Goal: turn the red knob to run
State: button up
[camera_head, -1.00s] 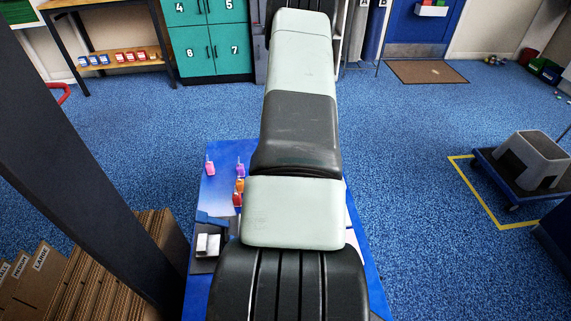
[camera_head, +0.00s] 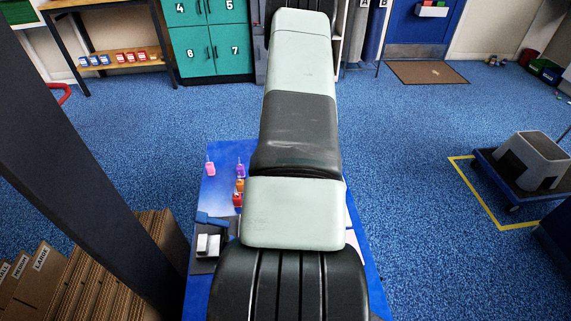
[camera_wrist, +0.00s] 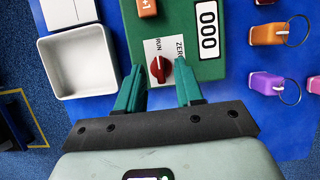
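The red knob (camera_wrist: 161,69) sits on a white label marked RUN and ZERO, on a green box (camera_wrist: 198,68) with a 000 counter, in the wrist view. Its pale pointer mark faces up in the picture, near the word RUN; I cannot tell its exact setting. My gripper (camera_wrist: 160,66) is open, with one green finger on each side of the knob. A gap shows between the fingers and the knob; I see no clear contact. In the head view my arm hides the knob, the box and the gripper.
A white open tray (camera_wrist: 84,62) lies left of the box. An orange +1 button (camera_wrist: 147,8) is on the box above the label. Orange, pink and purple tags with rings lie to the right on the blue table (camera_head: 220,160).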

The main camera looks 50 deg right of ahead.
jog(key=v, duration=1)
jog(key=shift+r, duration=0.25)
jog(key=shift+w+d, duration=0.1)
jog(key=w+a+r+n+t+h, duration=0.15)
jog(key=w+a+r, duration=0.35)
jog(key=a+r, duration=0.5)
jog(key=a+r+n+t+h, duration=0.3)
jog(key=a+r+n, duration=0.1)
jog(key=a+r, duration=1)
jog(key=s+a+r+n+t, duration=0.2)
jog(key=s+a+r, duration=0.1)
jog(key=s+a, duration=0.5)
jog(key=s+a+r+n+t+y, duration=0.1)
jog(key=s+a+r+t, duration=0.1)
jog(key=s+a, duration=0.6)
jog(key=shift+s+r+n, duration=0.35)
jog(key=shift+s+r, duration=0.2)
jog(key=shift+s, duration=0.5)
